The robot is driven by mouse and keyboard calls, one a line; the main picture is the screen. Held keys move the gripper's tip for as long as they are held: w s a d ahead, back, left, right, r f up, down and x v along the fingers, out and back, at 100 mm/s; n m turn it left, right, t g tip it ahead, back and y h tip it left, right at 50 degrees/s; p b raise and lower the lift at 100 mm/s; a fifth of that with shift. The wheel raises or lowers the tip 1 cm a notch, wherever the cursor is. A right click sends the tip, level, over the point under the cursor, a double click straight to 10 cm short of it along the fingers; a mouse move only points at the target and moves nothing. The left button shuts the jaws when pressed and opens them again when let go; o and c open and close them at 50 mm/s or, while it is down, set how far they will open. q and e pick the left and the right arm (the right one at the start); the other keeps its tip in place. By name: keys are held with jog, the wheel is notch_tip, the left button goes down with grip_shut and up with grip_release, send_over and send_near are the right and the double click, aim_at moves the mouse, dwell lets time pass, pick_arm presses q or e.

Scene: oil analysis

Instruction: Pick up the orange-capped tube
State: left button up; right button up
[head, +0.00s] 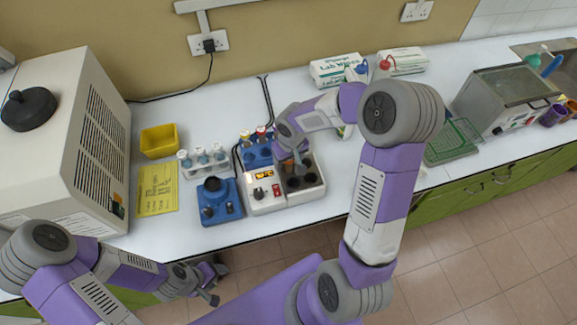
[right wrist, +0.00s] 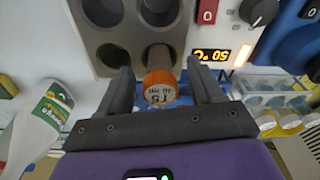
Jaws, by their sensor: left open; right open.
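In the right wrist view, the orange-capped tube (right wrist: 160,88) has its cap end toward the camera, in line with a well of the grey block. My right gripper (right wrist: 164,82) is open, with one finger on each side of the cap and visible gaps beside it. In the head view, my right gripper (head: 296,163) is over the heater block (head: 264,197), and the gripper and arm hide most of the tube. My left gripper (head: 210,285) is open and empty, low in front of the bench edge.
A blue rack (head: 257,158) with capped tubes stands behind the heater. A blue mixer (head: 214,210) and a white tube rack (head: 204,172) are to its left. A white bottle (right wrist: 42,125) with a green label shows in the right wrist view. A green wire rack (head: 452,142) lies right.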

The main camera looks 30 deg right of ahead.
jog(key=c, duration=1.1)
jog(key=shift+r, duration=0.1)
jog(key=shift+c, duration=0.2)
notch_tip(320, 180, up, 10)
jog(key=shift+f+p, duration=0.1)
jog(key=shift+p, duration=0.45)
